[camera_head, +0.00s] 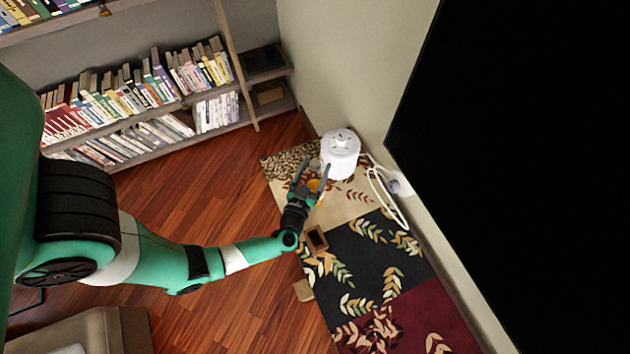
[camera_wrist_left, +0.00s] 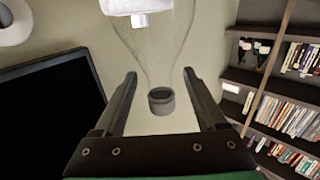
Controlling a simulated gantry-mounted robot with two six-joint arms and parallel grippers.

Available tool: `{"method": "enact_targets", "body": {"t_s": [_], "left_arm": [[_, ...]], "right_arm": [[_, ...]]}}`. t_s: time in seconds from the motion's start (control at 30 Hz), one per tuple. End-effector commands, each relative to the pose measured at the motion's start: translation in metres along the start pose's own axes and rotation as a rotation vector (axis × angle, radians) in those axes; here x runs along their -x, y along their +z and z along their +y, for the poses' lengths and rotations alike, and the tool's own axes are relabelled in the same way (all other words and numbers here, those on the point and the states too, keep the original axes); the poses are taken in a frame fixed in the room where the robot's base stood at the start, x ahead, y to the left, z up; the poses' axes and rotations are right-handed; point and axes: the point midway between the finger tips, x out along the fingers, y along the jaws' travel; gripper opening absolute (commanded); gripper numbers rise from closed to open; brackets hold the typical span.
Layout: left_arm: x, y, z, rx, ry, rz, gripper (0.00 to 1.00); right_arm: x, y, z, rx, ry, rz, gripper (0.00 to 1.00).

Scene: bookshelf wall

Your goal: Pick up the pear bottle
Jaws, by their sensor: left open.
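The pear bottle is clear, with a wide rounded body narrowing to a neck with a dark grey cap (camera_wrist_left: 161,101). In the left wrist view the cap and neck lie between the two fingers, with a visible gap on each side. The upper part of the bottle runs out of that view. My left gripper (camera_head: 314,170) is open over the patterned rug in the head view; its fingers also show in the left wrist view (camera_wrist_left: 159,78). In the head view the bottle is too small and see-through to make out surely. My right gripper is not in view.
A white cylindrical appliance (camera_head: 341,163) stands just right of the gripper, with a white cable (camera_head: 383,200) beside it. A small brown box (camera_head: 316,240) lies on the rug. Bookshelves (camera_head: 170,118) stand at the back left; a large black screen (camera_head: 540,150) is at right.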

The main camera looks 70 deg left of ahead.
Motion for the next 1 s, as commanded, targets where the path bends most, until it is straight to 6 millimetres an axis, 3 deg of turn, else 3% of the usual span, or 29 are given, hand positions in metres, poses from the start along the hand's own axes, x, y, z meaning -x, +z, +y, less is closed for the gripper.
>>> {"method": "enact_targets", "body": {"t_s": [0.1, 0.5, 1.0], "left_arm": [[0.0004, -0.0002, 0.0001, 0.0, 0.0, 0.0, 0.71], [0.0008, -0.0001, 0.0, 0.0, 0.0, 0.0, 0.0], [0.0008, -0.0001, 0.0, 0.0, 0.0, 0.0, 0.0]], "right_arm": [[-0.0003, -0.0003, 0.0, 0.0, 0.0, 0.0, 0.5], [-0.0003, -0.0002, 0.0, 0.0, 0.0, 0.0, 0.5], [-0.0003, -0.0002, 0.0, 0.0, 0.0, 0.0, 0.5]]}}
